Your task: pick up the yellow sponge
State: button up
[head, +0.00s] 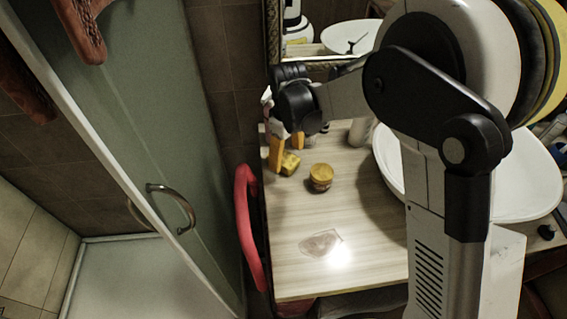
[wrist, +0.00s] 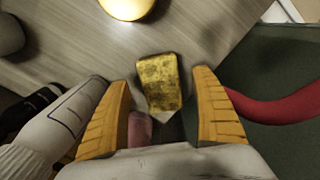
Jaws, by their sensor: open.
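The yellow sponge (head: 291,163) lies on the wooden counter near its left edge in the head view. In the wrist view the sponge (wrist: 158,82) is a worn yellow block, seen between my two orange fingers. My gripper (head: 286,148) is open and right at the sponge, with one finger on its left side in the head view. In the wrist view the fingers of my gripper (wrist: 163,80) stand apart on either side of the sponge, with gaps showing. I cannot tell whether either finger touches it.
A yellow round jar (head: 321,178) stands close to the sponge, to its right. A white basin (head: 530,180) takes the counter's right side. A red curved object (head: 248,225) runs along the left edge. A glass door (head: 150,130) stands further left. The counter's front is mostly clear.

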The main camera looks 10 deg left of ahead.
notch_tip(320, 180, down, 3)
jog(key=shift+r, duration=0.3)
jog(key=c, duration=0.9)
jog(key=shift+o, duration=0.2)
jog(key=shift+r, duration=0.1)
notch_tip(320, 180, up, 5)
jog(key=shift+f+p, duration=0.15)
jog(key=shift+p, duration=0.9)
jog(key=w+d+r+p, duration=0.1)
jog(key=d+r+p, duration=0.2)
jog(key=d+r, duration=0.3)
jog(key=d, duration=0.5)
jog(key=shift+d, duration=0.3)
jog(key=shift+w, duration=0.1)
